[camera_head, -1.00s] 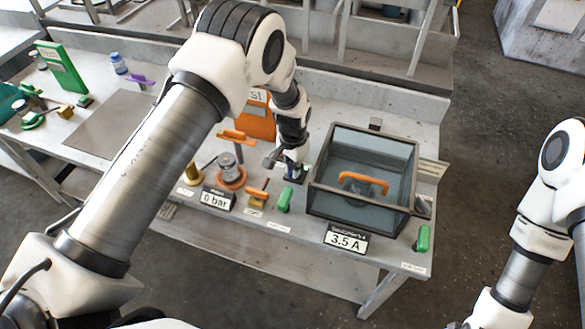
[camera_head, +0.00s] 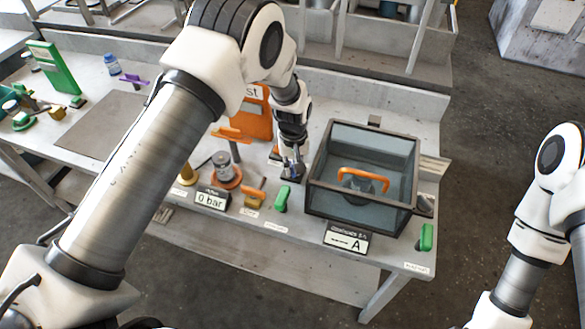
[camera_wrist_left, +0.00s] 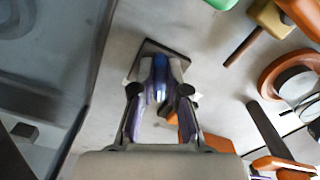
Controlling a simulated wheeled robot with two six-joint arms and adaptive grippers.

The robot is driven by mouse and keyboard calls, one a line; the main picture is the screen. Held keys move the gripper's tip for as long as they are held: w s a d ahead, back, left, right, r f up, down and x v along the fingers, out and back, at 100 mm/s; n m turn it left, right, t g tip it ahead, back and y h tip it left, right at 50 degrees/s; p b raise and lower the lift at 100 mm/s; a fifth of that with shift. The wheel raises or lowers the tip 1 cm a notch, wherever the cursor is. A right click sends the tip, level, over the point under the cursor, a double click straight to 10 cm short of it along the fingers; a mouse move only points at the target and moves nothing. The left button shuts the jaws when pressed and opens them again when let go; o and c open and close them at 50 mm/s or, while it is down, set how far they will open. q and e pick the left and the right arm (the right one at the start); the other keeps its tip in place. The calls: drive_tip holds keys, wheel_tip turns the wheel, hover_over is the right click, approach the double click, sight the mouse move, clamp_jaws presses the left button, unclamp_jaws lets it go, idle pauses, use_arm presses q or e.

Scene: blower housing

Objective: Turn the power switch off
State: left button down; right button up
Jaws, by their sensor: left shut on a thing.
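The switch has a blue lever (camera_wrist_left: 159,72) on a dark square base plate (camera_wrist_left: 150,47) in the left wrist view. It is small and partly covered in the head view, behind the green handle and left of the glass-walled box. My left gripper (camera_head: 291,168) reaches down to it; in the left wrist view its fingers (camera_wrist_left: 161,92) are shut around the lever. The current display (camera_head: 347,240) in front of the box shows dashes before "A". My right arm is at the right edge of the head view; its gripper is not visible.
The dark-framed glass box (camera_head: 336,207) with an orange handle (camera_head: 362,177) stands close right of my left gripper. A green handle (camera_head: 281,199) stands just in front. A "0 bar" display (camera_head: 211,200) and a round orange-based device (camera_head: 224,172) are left.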

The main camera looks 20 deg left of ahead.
use_arm(q)
drive_tip(key=shift+f+n, duration=0.1)
drive_tip(key=shift+n, duration=0.5)
drive_tip(key=c, duration=1.2)
unclamp_jaws()
drive_tip(key=shift+w, duration=0.1)
wheel_tip(320, 180, up, 12)
drive_tip(key=shift+f, duration=0.1)
